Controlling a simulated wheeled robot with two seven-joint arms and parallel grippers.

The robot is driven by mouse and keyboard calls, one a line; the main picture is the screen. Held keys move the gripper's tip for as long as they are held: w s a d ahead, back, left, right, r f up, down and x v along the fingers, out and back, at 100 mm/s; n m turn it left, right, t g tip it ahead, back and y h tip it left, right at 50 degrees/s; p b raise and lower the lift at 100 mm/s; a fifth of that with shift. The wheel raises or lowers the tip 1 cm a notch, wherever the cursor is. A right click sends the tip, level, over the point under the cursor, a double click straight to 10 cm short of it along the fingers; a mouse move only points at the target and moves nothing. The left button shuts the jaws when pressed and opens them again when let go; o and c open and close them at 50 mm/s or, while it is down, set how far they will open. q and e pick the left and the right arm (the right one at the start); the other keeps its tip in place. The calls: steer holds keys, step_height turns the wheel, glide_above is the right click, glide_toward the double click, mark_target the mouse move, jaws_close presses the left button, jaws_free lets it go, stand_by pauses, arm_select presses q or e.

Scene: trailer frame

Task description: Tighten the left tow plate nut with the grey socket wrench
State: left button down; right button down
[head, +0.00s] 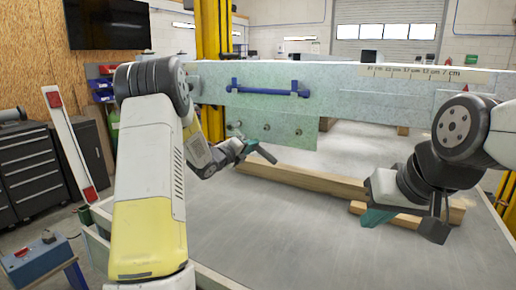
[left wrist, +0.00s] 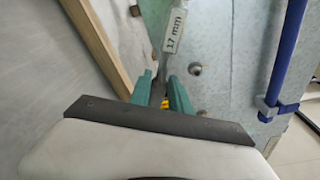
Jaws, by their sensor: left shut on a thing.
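My left gripper (head: 250,152) is in front of the lower tow plate (head: 292,132) and is shut on the grey socket wrench. In the left wrist view, its teal fingers (left wrist: 162,92) close around the wrench, whose grey shaft (left wrist: 180,6) carries a "17 mm" label and runs upward along the plate. A bolt or nut (left wrist: 195,68) shows on the plate just right of the fingers, apart from them. Another nut (head: 267,128) shows on the plate in the head view. The wrench's socket end is not clearly visible. My right gripper (head: 405,222) hangs open and empty at the right.
A blue bar (head: 270,93) is fixed on the long galvanised beam (head: 335,98) above the plate, close to the left gripper. Wooden beams (head: 310,180) lie on the grey surface below. The grey surface (head: 290,230) between the arms is clear. A blue box (head: 38,256) stands at the far left.

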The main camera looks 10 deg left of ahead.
arm_select(q)
steer(key=shift+w+d+r, duration=0.1)
steer(key=shift+w+d, duration=0.1)
steer(key=shift+w, duration=0.4)
steer(key=c, duration=2)
jaws_free()
jaws_close()
